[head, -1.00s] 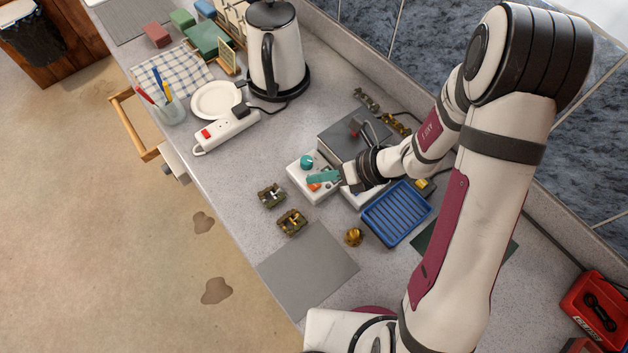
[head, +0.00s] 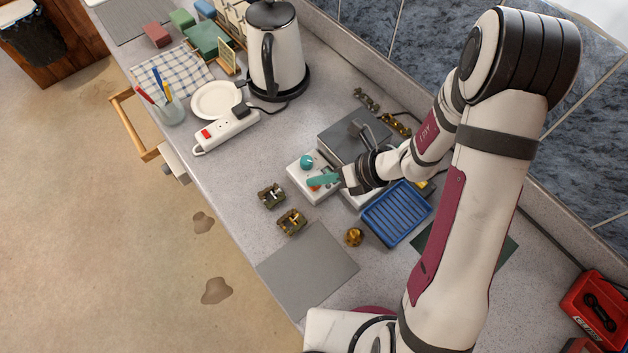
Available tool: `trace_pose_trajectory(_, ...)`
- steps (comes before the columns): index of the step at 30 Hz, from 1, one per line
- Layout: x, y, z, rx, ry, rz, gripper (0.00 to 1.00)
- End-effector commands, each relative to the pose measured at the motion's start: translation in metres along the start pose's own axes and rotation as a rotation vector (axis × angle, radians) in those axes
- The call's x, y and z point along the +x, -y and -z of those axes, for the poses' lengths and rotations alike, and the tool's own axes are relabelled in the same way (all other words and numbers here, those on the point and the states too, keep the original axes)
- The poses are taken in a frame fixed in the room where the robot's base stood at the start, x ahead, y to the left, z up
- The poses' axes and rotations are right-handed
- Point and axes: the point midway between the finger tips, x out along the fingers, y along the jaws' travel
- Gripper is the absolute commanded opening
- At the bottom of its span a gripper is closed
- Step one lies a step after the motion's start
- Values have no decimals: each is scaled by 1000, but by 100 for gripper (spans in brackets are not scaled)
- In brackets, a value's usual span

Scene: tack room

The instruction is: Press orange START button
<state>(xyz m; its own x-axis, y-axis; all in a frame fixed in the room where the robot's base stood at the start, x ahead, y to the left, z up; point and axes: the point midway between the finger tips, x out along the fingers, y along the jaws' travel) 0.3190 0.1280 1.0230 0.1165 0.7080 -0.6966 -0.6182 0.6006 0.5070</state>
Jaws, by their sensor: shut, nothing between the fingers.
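The orange button (head: 314,188) sits on a white control box (head: 305,170) in the middle of the counter. Only a small part of the orange shows past my fingers. A round teal knob (head: 306,162) is on the same box, farther back. My gripper (head: 318,181), with teal fingers, is shut and empty. Its fingertips lie over the orange button in this view. I cannot tell whether they touch it or whether it is pressed down. Any lettering is too small to read.
A grey machine with a lever (head: 352,137) stands behind the box. A blue ribbed tray (head: 396,214), a brass bell-like piece (head: 354,237) and two small metal pieces (head: 271,195) are close by. A grey mat (head: 306,268) lies in front. A power strip (head: 226,131) and kettle (head: 275,55) stand farther left.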

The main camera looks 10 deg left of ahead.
Motion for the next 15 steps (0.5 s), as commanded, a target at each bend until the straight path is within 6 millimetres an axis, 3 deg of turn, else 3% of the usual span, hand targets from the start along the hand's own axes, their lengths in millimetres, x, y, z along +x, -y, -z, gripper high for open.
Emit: trace_pose_trajectory(15, -6, -4, -4, -2, 1, 0, 0)
